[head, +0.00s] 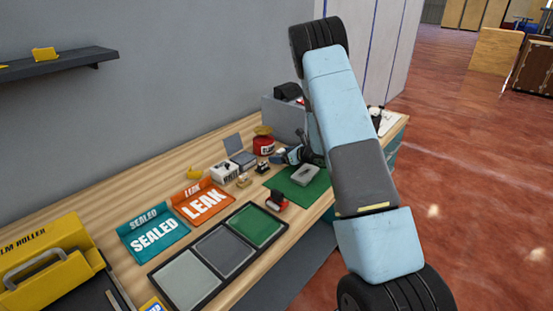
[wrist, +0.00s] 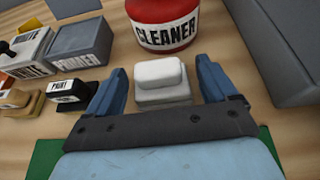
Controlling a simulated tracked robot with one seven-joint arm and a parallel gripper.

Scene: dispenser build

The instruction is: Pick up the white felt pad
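A small white block that looks like the felt pad (wrist: 158,72) sits in the wrist view on top of a slightly wider pale block (wrist: 163,97). My gripper (wrist: 161,66) is open, with one blue finger on each side of the white block and a visible gap to both. Nothing is held. In the head view my gripper (head: 283,156) is low over the back of the bench, and I cannot make out the white pad there.
A red cleaner container (wrist: 165,22) stands just behind the pad. A grey primer box (wrist: 82,42), a white box (wrist: 26,50) and a small black-topped stamp (wrist: 70,91) are to the left. A grey block (head: 305,175) lies on the green mat (head: 312,192).

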